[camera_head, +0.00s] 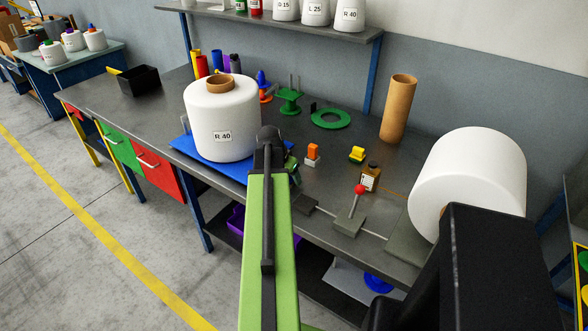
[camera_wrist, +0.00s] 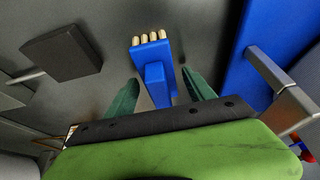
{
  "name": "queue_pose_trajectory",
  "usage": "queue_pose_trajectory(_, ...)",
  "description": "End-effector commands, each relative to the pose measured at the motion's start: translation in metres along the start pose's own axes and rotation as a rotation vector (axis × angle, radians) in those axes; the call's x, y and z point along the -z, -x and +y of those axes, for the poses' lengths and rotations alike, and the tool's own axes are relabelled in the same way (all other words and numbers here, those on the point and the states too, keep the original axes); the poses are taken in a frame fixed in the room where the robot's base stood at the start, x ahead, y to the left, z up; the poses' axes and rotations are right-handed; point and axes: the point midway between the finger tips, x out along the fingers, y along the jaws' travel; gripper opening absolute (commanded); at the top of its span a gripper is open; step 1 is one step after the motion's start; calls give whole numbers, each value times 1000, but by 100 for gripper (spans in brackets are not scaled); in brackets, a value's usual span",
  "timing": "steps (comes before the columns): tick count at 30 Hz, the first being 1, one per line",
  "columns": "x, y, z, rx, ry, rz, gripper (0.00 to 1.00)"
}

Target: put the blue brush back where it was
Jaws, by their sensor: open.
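The blue brush (camera_wrist: 150,54) shows in the wrist view, lying on the grey tabletop. Its pale bristle tufts point away from my gripper, and its narrower blue handle points towards it. My gripper (camera_wrist: 160,80) is open, with one dark green finger on each side of the handle end. I see a gap on both sides, and nothing is held. I cannot make out the brush in the head view, where my green arm covers that part of the table.
A large white R 40 bobbin (camera_head: 222,115) stands on a blue plate (camera_head: 184,146), left of my arm. The plate also shows in the wrist view (camera_wrist: 260,65) beside a metal bar (camera_wrist: 283,84).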

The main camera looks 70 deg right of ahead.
Motion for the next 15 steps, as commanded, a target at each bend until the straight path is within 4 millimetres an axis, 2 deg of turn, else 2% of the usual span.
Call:
queue_pose_trajectory(12,3,93,1,1,1,0,62)
queue_pose_trajectory(15,2,111,0,1,2,0,62)
